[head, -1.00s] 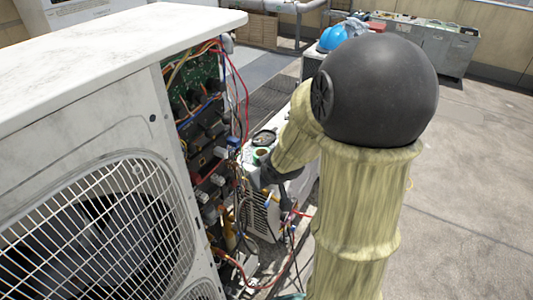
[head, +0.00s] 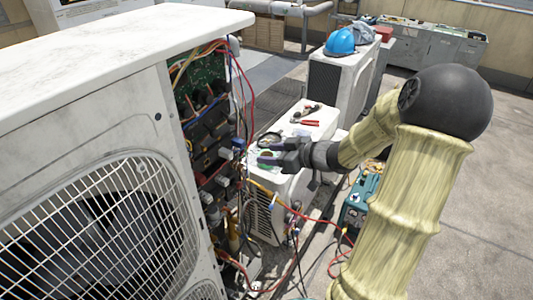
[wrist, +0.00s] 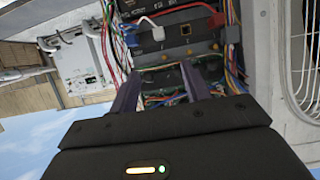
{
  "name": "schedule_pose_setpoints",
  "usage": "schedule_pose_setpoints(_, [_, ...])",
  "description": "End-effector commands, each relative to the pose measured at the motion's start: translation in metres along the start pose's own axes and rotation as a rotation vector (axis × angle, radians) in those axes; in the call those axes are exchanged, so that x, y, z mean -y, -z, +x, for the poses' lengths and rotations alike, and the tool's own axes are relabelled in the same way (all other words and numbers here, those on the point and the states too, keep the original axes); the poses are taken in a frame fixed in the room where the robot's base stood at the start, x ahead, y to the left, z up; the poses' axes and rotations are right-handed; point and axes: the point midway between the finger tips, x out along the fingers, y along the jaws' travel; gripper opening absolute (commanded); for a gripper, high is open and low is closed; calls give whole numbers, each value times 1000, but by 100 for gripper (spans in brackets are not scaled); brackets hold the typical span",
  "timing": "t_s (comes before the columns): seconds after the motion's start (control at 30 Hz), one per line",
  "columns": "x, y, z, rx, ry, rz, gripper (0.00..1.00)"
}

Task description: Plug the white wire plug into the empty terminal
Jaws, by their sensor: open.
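My gripper (head: 262,152) is open and empty, just right of the open wiring side of the large condenser (head: 90,130). In the wrist view, its two dark fingers (wrist: 163,82) point at the terminal panel and stand apart from it. A white wire plug (wrist: 156,32) with a white wire is at the panel's front, beyond the fingertips. I cannot tell whether it is seated or loose. An empty square terminal (wrist: 186,30) shows to its right. A blue plug (wrist: 130,40) is to the left and a red plug (wrist: 217,20) to the right.
Red, blue and yellow wires hang along the open side. A small white unit (head: 295,190) with red-handled pliers (head: 304,121) stands below my forearm. A blue helmet (head: 340,42) lies on a unit behind. A teal case (head: 358,205) is on the floor. Floor at right is clear.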

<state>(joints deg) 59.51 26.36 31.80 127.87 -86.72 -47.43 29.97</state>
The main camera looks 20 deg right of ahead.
Motion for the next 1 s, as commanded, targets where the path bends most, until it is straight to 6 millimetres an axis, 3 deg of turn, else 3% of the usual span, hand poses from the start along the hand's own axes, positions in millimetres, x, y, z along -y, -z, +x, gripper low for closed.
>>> schedule_pose_setpoints(0.27, [0, 0, 22, -1, 2, 1, 47])
schedule_pose_setpoints(1.0, [0, 0, 140, 0, 1, 2, 47])
